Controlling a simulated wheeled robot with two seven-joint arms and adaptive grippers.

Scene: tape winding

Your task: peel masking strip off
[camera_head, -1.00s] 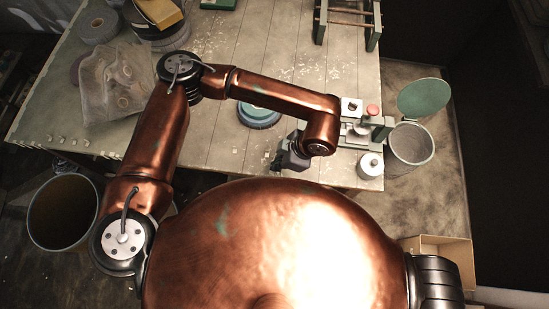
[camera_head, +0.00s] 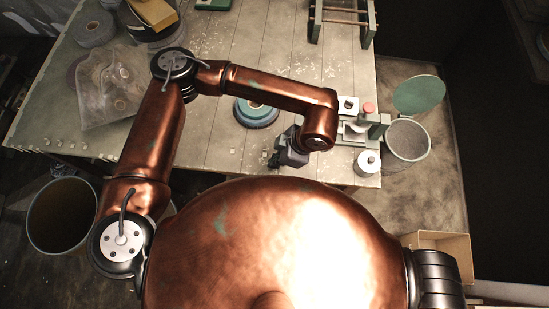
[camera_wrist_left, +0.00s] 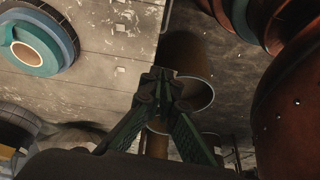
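A teal tape roll with a darker base (camera_head: 257,111) lies flat on the table near its front edge. In the left wrist view a teal roll with a pale core (camera_wrist_left: 38,45) shows at the upper left. I cannot make out a separate masking strip. My left gripper (camera_head: 274,160) is at the table's front edge, to the right of and nearer than the roll, apart from it. In the wrist view its dark green fingers (camera_wrist_left: 161,84) meet at the tips, with nothing visible between them. My right gripper is out of view.
A small press-like fixture with a red knob (camera_head: 368,108) stands on the table's right corner. A metal bin with a green lid (camera_head: 408,142) is beyond it. A brown bin (camera_head: 62,212) stands at left. A clear bag (camera_head: 107,85) lies at the table's left.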

